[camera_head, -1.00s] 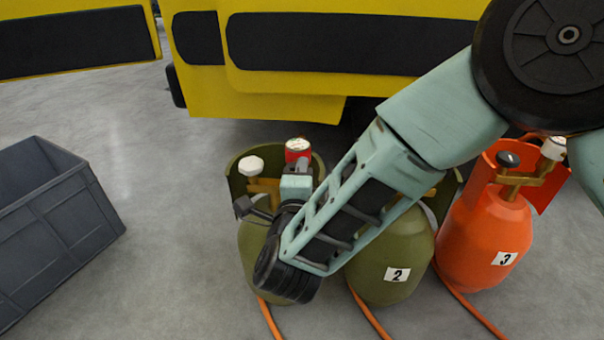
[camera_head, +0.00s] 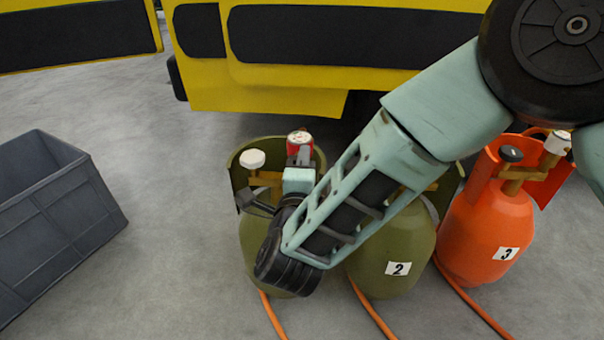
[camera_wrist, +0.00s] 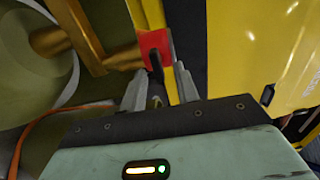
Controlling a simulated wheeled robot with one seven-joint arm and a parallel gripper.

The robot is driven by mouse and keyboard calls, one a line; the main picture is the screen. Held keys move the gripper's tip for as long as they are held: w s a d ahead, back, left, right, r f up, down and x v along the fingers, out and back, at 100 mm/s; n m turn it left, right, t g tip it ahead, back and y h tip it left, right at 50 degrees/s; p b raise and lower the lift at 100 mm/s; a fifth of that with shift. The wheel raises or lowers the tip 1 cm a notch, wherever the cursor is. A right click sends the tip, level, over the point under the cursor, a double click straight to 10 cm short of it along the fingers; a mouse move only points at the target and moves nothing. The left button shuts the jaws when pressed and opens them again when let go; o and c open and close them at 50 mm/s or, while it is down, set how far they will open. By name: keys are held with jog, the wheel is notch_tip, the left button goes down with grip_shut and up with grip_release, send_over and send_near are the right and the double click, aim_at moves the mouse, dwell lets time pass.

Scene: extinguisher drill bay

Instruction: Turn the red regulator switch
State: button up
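The red regulator switch (camera_head: 294,147) with a pale top sits at the back of the leftmost olive cylinder (camera_head: 252,238), inside its collar. My gripper (camera_head: 304,155) is at the switch, its grey fingers overlapping the switch's front in the head view. In the wrist view the red switch (camera_wrist: 152,42) lies at the fingertips of my gripper (camera_wrist: 162,60). One finger runs along its right edge; a dark tip crosses its lower part. Whether both fingers press on it cannot be told. My arm covers much of this cylinder.
A white valve knob (camera_head: 252,159) stands left of the switch. Olive cylinder 2 (camera_head: 375,262) and orange cylinder 3 (camera_head: 486,235) stand to the right. Orange hoses lie in front. A grey crate (camera_head: 60,225) is at left, a yellow vehicle (camera_head: 265,98) behind. Floor between crate and cylinders is clear.

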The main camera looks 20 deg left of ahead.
jog(key=p+v, duration=0.5)
jog(key=v, duration=1.2)
jog(key=shift+s+d, duration=0.15)
jog(key=w+r+n+g+y+p, duration=0.4)
jog(key=r+n+g, duration=0.3)
jog(key=n+g, duration=0.35)
jog(key=s+d+r+n+g+h+p, duration=0.1)
jog(key=s+d+r+n+g+h, duration=0.2)
jog(key=d, duration=0.6)
jog(key=s+d+r+n+g+h, duration=0.25)
jog(key=d+n, duration=0.25)
jog(key=d, duration=0.3)
jog(key=s+d+r+n+g+h+p, duration=0.1)
jog(key=s+d+n+h, duration=0.15)
jog(key=d+n, duration=0.45)
notch_tip(320, 180, up, 38)
jog(key=s+d+m+p, duration=0.1)
jog(key=m+p, duration=0.1)
jog(key=p, duration=3.5)
jog(key=shift+d+r+g+y+p, duration=0.2)
jog(key=shift+d+g+y+p, duration=0.1)
jog(key=shift+d+p, duration=0.1)
jog(key=shift+m, duration=0.25)
